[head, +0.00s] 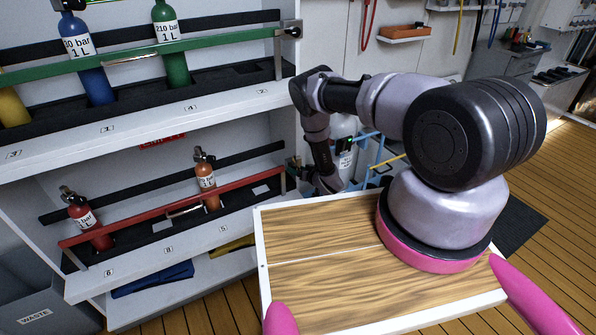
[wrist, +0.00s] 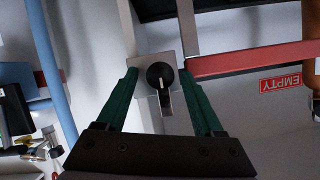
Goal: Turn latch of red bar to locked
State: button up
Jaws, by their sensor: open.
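The red bar (head: 150,216) runs across the front of the lower shelf in the head view. Its end shows at the right of the wrist view (wrist: 250,60). The latch (wrist: 160,76) is a round black knob with a pale mark and a short grey lever, on a light metal plate. The lever points down in the wrist picture, toward my gripper's base. My gripper (wrist: 160,73) is open, with its green fingers on either side of the knob and nothing held. I cannot tell whether they touch it. In the head view my gripper (head: 295,168) is at the bar's right end.
Red (head: 88,222) and orange (head: 207,178) cylinders stand behind the red bar. The upper shelf has a green bar (head: 190,48) with its own latch (head: 291,31). A blue frame (head: 372,150) stands right of my gripper. A red EMPTY label (wrist: 286,83) shows in the wrist view.

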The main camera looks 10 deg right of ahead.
grip_shut()
dwell(0.3)
jog(key=shift+s+a+f+n+t+h, duration=0.15)
jog(key=shift+n+t+h, duration=0.75)
jog(key=shift+n, duration=1.25)
jog(key=shift+a+f+n+t+h, duration=0.2)
jog(key=shift+n+t+h, duration=0.7)
jog(key=shift+n, duration=1.2)
jog(key=shift+s+a+f+n+t+h, duration=0.15)
jog(key=shift+n+t+h, duration=0.35)
jog(key=shift+n+h, duration=1.25)
jog(key=shift+n+y, duration=0.45)
jog(key=shift+n, duration=0.15)
